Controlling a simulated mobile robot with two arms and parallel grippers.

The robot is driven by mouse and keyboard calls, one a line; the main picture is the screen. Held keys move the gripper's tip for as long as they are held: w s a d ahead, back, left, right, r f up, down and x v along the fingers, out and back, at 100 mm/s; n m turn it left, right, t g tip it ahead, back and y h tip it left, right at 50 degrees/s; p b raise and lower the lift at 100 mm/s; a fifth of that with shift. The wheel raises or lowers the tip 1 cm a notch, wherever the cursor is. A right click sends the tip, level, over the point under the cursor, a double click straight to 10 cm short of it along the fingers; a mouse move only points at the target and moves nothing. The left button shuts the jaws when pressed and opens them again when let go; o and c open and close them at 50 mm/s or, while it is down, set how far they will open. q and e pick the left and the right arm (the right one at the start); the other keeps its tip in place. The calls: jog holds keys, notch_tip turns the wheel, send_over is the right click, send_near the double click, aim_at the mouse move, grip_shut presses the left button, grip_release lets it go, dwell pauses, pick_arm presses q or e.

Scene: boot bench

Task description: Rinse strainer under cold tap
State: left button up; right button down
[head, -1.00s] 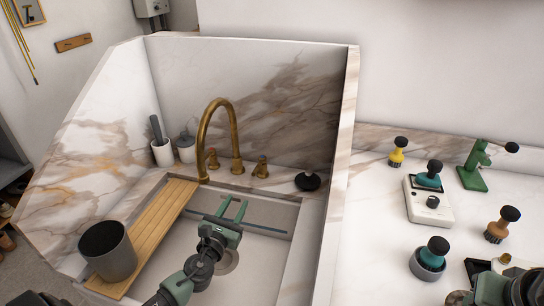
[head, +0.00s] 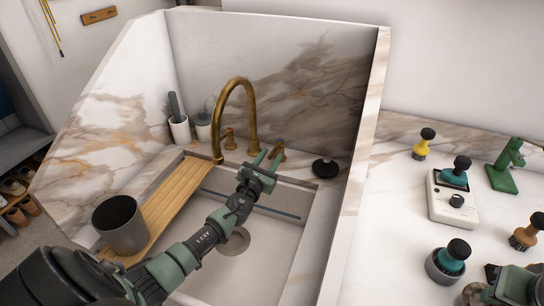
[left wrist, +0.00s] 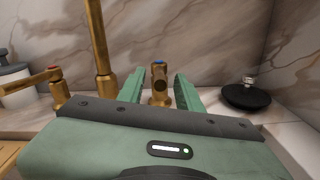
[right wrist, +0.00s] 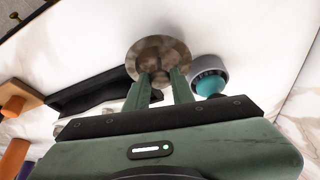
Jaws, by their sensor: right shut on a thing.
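The brass tap (head: 238,100) arches over the pale sink (head: 272,255). Its right handle, the cold tap (left wrist: 158,85), has a blue mark on top and also shows in the head view (head: 279,147). My left gripper (left wrist: 158,88) is open, its fingers pointing at this handle with one on either side in the left wrist view; I cannot tell if they touch it. My right gripper (right wrist: 158,85) is shut on a round, mottled metal piece, apparently the strainer (right wrist: 157,52). In the head view that gripper is cut off at the lower right.
A wooden board (head: 180,200) with a dark grey cup (head: 120,224) lies along the sink's left. A black round stopper (head: 325,167) sits at the back right. A high marble side wall (head: 357,170) divides the sink from the counter with brushes (head: 421,145) and a green stand (head: 506,165).

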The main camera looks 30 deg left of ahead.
pick_arm(q)
jog(key=shift+w+a, duration=0.15)
jog(key=shift+w, duration=0.55)
grip_shut()
dwell(1.0)
